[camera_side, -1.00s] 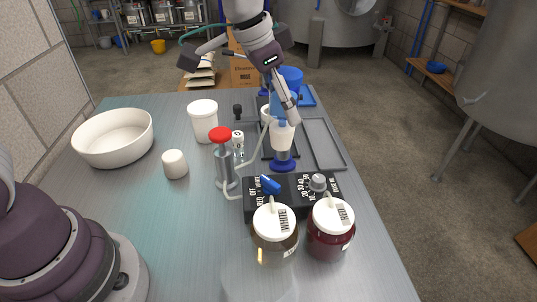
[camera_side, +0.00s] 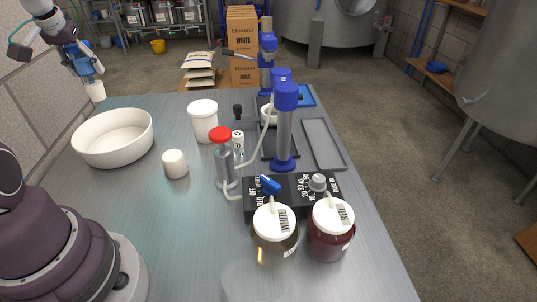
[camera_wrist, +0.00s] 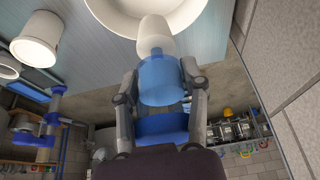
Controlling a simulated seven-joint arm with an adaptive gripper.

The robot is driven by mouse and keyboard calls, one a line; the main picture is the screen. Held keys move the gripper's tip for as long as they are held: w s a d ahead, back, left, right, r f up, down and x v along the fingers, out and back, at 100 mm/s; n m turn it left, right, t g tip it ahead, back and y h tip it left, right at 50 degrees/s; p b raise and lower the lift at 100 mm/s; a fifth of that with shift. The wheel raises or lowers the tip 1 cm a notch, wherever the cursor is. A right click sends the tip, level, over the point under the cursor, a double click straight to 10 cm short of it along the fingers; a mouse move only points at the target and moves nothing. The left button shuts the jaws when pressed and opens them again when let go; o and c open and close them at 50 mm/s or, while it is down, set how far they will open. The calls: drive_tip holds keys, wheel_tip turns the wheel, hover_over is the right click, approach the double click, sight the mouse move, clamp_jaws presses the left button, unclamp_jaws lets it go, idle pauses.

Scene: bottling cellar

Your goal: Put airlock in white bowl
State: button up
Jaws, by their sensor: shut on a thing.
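The airlock (camera_side: 97,92), with a white tapered end and a blue body, is held in my gripper (camera_side: 88,72) at the upper left of the side view. In the wrist view the airlock (camera_wrist: 160,82) sits between both fingers of my gripper (camera_wrist: 162,70), which are shut on its blue part, its white end pointing away. The white bowl (camera_side: 114,154) stands on the left of the table, empty as far as I see. The airlock is above and beyond the bowl's far left side in the side view. In the wrist view its white end overlaps the bowl (camera_wrist: 100,14).
A white tub (camera_side: 203,125) and a small white cup (camera_side: 175,164) stand right of the bowl. Further right are a red-topped device (camera_side: 224,160), blue columns (camera_side: 285,125), a black control box (camera_side: 305,190) and two jars (camera_side: 275,238).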

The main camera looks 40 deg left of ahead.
wheel_tip(320, 180, down, 13)
drive_tip(key=shift+r, duration=0.15)
idle(0.4)
drive_tip(key=o, duration=1.2)
drive_tip(key=shift+o, duration=0.2)
drive_tip(key=shift+d, duration=0.1)
drive_tip(key=shift+s+d, duration=1.3)
drive_tip(key=shift+s, duration=0.05)
